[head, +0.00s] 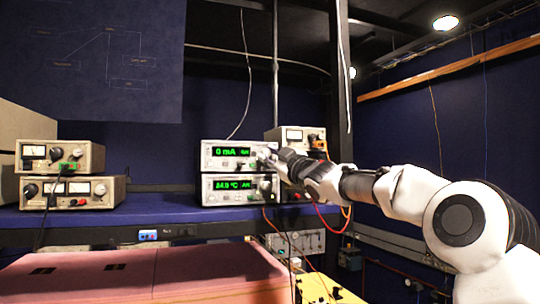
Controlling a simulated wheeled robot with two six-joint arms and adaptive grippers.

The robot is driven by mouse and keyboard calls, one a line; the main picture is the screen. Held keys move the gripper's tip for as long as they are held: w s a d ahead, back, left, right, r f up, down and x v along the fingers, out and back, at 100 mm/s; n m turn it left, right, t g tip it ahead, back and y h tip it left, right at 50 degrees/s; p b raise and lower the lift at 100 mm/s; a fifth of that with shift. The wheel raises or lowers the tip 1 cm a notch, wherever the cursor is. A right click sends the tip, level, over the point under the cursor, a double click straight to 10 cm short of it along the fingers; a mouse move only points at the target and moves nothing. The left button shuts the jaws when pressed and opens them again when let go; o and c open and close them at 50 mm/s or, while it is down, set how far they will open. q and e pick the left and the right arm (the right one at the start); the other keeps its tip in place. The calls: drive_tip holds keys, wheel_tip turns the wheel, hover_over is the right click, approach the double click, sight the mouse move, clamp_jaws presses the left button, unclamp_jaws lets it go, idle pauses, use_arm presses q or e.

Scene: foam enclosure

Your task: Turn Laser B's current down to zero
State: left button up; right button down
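A stack of two light-grey instruments stands on the blue shelf. The upper unit (208,163) has a green display (233,152) that reads 0 mA. The lower unit (207,197) has a green display (232,185) showing a temperature in °C, its digits hard to read. I cannot read a Laser B label on either. My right gripper (268,156) is at the right end of the upper unit's front, where it covers the knob area. Its fingers are too small and overlapped to show whether they are open or on a knob. My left gripper is out of view.
Two beige meter boxes (88,155) stand stacked at the shelf's left. Another meter box (294,133) is behind my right gripper. Cables hang below the shelf (150,217). A pink foam block (130,272) fills the lower left. A dark post (340,80) rises behind my arm.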

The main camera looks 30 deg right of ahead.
drive_tip(key=shift+f+m+b, duration=0.1)
drive_tip(key=shift+m+b, duration=0.2)
drive_tip(key=shift+m, duration=0.1)
drive_tip(key=c, duration=1)
unclamp_jaws()
drive_tip(key=shift+o, duration=0.3)
drive_tip(key=shift+w+d, duration=0.1)
drive_tip(key=shift+w, duration=0.05)
